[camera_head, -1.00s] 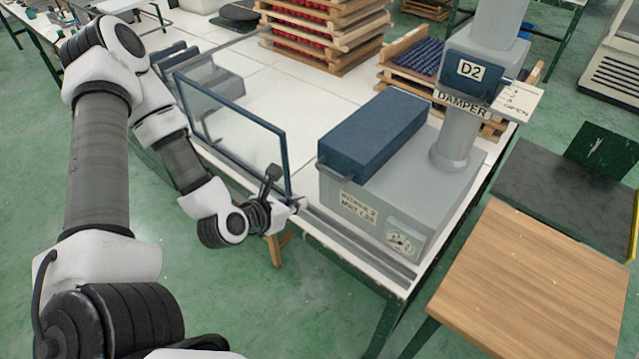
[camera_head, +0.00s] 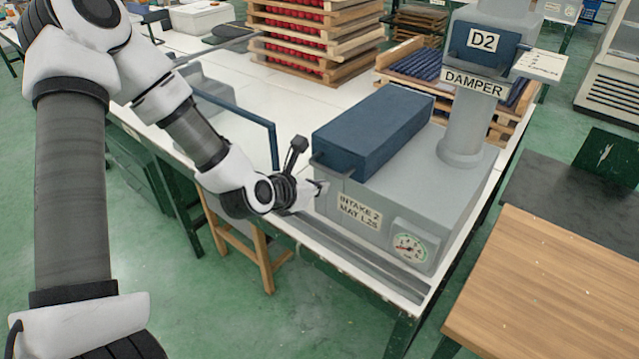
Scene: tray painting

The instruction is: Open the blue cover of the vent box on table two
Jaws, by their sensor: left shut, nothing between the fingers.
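The grey vent box (camera_head: 385,220) stands on the white table and carries a label reading "INTAKE 2 MAT L25" and a round gauge (camera_head: 410,248). Its blue cover (camera_head: 378,125) lies flat on top, with a dark bar handle (camera_head: 330,170) at its left front edge. My left gripper (camera_head: 318,190) is shut and empty, at the left front corner of the box, just below the handle. I cannot tell whether its tips touch the box. My right gripper is not in view.
A grey column with a "DAMPER" sign (camera_head: 474,84) rises from the box's right rear. A blue-framed glass panel (camera_head: 274,150) stands left of my gripper. Stacked wooden trays (camera_head: 315,42) stand behind. A wooden-topped table (camera_head: 550,290) is at the right front.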

